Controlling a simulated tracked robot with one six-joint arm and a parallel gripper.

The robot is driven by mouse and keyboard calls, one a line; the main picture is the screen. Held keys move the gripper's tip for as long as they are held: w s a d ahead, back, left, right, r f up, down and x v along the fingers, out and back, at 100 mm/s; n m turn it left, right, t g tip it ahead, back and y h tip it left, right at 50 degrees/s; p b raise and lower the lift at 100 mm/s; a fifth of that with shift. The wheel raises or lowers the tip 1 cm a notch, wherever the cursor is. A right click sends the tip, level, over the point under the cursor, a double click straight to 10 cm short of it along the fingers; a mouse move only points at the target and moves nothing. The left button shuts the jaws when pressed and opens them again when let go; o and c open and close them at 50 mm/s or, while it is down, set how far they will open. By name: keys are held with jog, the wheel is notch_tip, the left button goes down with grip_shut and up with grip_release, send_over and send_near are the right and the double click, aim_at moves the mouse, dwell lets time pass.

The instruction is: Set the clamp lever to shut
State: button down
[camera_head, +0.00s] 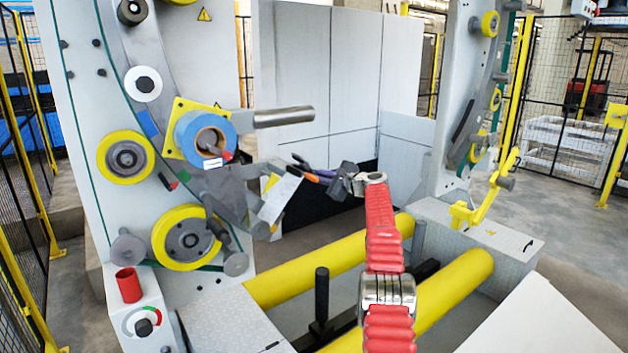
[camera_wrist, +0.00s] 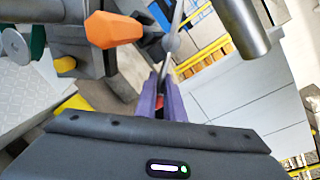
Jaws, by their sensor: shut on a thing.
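My gripper (camera_head: 320,173) reaches in from the right towards the wrapping head, with purple fingers that also show in the wrist view (camera_wrist: 162,98). I take this to be the clamp lever. A small bit of red shows between the fingers. An orange block (camera_wrist: 113,29) sits left of the fingers in the wrist view, apart from them. The gripped part is mostly hidden, and the lever's exact setting cannot be told.
A blue tape roll (camera_head: 191,138) and a metal bar (camera_head: 284,117) stand left of and above my gripper. The bar also shows in the wrist view (camera_wrist: 245,25). Yellow rollers (camera_head: 325,276) lie below. A grey panel (camera_head: 345,70) stands behind.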

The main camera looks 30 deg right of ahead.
jog(key=shift+s+n, duration=0.15)
jog(key=shift+n, duration=0.25)
jog(key=shift+a+f, duration=0.1)
jog(key=shift+f, duration=0.05)
dwell(0.6)
